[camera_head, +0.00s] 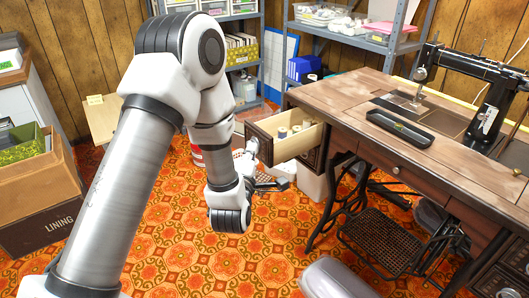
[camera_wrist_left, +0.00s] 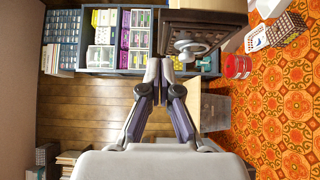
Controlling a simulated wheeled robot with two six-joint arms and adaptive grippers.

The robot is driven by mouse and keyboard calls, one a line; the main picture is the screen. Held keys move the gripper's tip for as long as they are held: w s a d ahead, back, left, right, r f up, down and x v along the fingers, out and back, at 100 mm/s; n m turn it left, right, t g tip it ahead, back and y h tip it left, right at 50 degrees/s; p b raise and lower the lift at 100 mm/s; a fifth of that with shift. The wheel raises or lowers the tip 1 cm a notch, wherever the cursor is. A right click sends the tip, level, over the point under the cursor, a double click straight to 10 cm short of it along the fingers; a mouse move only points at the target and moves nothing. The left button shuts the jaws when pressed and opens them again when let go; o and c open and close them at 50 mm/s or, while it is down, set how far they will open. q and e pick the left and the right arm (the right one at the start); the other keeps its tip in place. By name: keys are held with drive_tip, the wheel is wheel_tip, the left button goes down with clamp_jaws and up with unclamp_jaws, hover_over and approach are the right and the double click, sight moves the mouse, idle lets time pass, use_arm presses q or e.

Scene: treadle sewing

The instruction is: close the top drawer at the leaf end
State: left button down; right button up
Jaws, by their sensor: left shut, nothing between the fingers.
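The open top drawer (camera_head: 301,145) sticks out from the left end of the sewing table (camera_head: 345,100), with pale wooden sides and a few spools (camera_head: 296,129) inside. Its dark carved front (camera_wrist_left: 205,32) and round metal knob (camera_wrist_left: 188,46) show in the left wrist view. My left gripper (camera_wrist_left: 160,66) is shut and empty just before the drawer front, beside the knob. I cannot tell whether the fingertips touch the front. In the head view my left gripper (camera_head: 248,153) is small and partly hidden by my arm. My right gripper is out of view.
A shelf unit (camera_head: 243,55) stands behind the drawer. A red can (camera_head: 197,156) is on the patterned floor, left of the drawer. The treadle (camera_head: 380,240) and iron legs are under the table. A box marked LINING (camera_head: 50,222) stands at left. Open floor lies in front.

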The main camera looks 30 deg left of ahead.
sight(266, 137)
use_arm(q)
drive_tip(key=w, duration=0.2)
drive_tip(key=w+d, duration=0.1)
drive_tip(key=w, duration=0.1)
drive_tip(key=shift+d+b, duration=0.1)
drive_tip(key=shift+b, duration=0.25)
drive_tip(key=shift+w, duration=0.15)
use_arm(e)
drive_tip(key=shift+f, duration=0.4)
use_arm(q)
drive_tip(key=shift+w, duration=0.1)
